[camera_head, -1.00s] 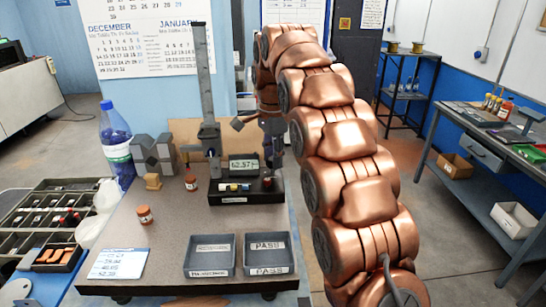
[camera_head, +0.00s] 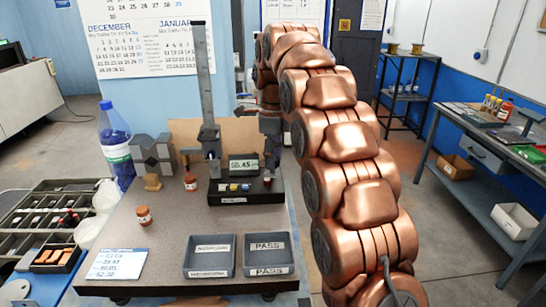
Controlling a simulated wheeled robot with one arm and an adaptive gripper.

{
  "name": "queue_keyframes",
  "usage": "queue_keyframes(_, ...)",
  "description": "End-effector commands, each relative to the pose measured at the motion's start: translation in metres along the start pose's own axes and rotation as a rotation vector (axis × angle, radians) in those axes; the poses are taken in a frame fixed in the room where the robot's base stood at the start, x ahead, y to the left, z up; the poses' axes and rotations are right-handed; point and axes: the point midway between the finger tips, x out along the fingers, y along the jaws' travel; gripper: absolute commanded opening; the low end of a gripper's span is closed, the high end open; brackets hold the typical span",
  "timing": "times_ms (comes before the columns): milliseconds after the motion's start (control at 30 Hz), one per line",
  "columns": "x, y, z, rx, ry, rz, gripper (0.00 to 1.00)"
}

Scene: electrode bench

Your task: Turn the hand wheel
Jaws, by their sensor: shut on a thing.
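My gripper (camera_head: 270,160) points down at the right end of the box, just right of the display. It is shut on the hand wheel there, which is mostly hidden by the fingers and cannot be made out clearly. My copper arm reaches in from the right.
A note card (camera_head: 118,265) lies front left.

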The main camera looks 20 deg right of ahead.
Motion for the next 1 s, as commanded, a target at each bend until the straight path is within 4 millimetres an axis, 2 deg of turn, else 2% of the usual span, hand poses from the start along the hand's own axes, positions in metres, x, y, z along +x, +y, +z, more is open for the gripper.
queue_keyframes(300,-0.0009,-0.0002,0.0002,0.132,-0.004,-0.002,0.01)
queue_keyframes(867,-0.0009,-0.0002,0.0002,0.163,-0.005,-0.002,0.01)
queue_keyframes(900,-0.0009,-0.0002,0.0002,0.163,-0.005,-0.002,0.38)
queue_keyframes(1000,-0.0008,-0.0002,0.0001,0.163,-0.004,-0.002,0.48)
